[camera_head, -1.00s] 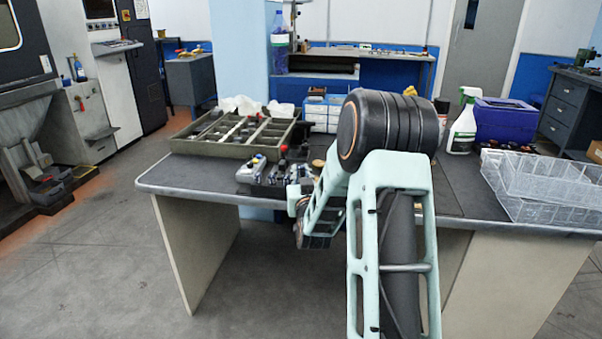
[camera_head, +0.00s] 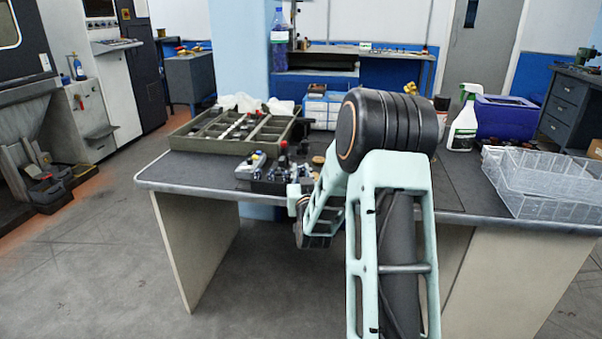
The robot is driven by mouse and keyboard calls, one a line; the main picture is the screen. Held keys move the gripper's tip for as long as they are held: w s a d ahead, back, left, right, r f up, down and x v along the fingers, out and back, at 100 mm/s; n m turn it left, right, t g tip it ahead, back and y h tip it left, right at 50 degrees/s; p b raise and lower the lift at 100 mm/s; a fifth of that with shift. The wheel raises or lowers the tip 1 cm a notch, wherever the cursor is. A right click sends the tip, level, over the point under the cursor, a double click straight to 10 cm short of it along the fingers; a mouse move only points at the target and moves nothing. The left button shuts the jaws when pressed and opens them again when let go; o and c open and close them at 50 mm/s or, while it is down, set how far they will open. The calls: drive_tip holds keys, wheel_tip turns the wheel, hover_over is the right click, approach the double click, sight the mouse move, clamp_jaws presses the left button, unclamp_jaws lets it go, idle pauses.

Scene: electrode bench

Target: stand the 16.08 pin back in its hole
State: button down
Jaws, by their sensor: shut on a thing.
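My gripper (camera_head: 273,183) is small and partly hidden at the end of my arm, low over the front left of the bench. It is shut on a slim thing that I take to be the 16.08 pin, whose outline and number are too small to make out. Beside and behind it is a cluster of small parts with red, yellow and black tops (camera_head: 283,152). The holder's holes cannot be told apart from here, nor whether the pin touches one.
A green divided tray (camera_head: 187,148) with small parts lies at the back left of the bench (camera_head: 190,173). A white and blue box (camera_head: 318,110) stands behind. A spray bottle (camera_head: 462,130), a blue-purple crate (camera_head: 505,118) and clear wire-like baskets (camera_head: 552,208) are at the right.

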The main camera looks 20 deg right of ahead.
drive_tip(key=shift+f+b, duration=1.25)
drive_tip(key=shift+b, duration=0.1)
drive_tip(key=c, duration=1.8)
unclamp_jaws()
drive_tip(key=v, duration=1.2)
drive_tip(key=shift+d+r, duration=0.1)
drive_tip(key=shift+r, duration=0.05)
